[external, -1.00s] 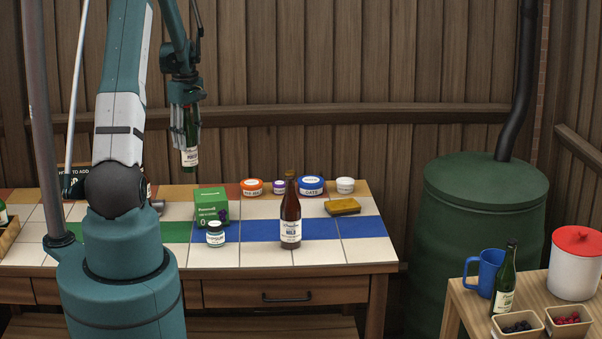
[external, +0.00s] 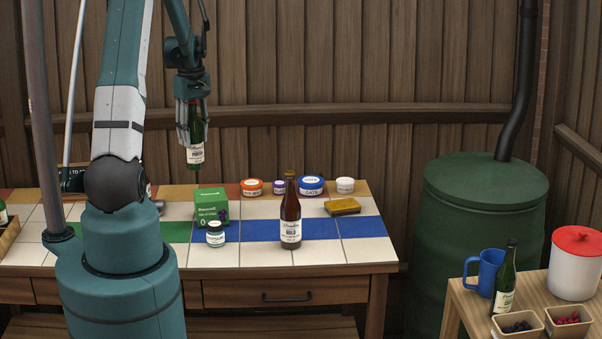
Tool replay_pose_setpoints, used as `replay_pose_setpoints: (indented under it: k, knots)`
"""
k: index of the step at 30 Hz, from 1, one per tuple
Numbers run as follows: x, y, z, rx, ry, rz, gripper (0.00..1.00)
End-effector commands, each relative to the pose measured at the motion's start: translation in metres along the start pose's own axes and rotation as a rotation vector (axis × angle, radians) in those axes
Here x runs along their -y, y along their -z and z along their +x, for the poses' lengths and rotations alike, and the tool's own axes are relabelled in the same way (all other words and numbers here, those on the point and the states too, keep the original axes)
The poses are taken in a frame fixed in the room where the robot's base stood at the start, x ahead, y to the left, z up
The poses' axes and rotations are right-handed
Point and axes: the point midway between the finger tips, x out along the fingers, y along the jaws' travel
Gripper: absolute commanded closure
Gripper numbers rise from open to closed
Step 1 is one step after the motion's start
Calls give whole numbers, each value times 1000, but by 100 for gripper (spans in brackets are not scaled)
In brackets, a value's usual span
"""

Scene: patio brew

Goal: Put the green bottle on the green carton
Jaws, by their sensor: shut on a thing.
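My gripper (external: 194,112) is shut on a green bottle (external: 196,150) with a white label. It holds the bottle roughly upright in the air, above and a little left of the green carton (external: 206,208). A clear gap shows between the bottle's base and the carton's top. The fingers hide the bottle's upper part. The green carton stands on the tiled table, its top bare. Another green bottle (external: 504,282) stands on the small side table at the right.
A small jar (external: 215,234) stands just in front of the carton, and a brown bottle (external: 290,215) to its right. Tubs (external: 252,187) line the back of the tiled table. A yellow sponge (external: 343,207) lies at the right.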

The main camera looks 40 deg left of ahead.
Motion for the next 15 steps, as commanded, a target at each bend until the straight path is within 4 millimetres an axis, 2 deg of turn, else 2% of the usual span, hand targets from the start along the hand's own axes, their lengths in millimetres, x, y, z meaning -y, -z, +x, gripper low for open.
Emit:
replay_pose_setpoints:
  k: [1, 6, 15]
  knots:
    - [2, -11, -9, 0, 0, 29, 86]
    - [8, -48, -28, 0, 0, 146, 86]
    - [23, -110, -55, 0, 0, 341, 86]
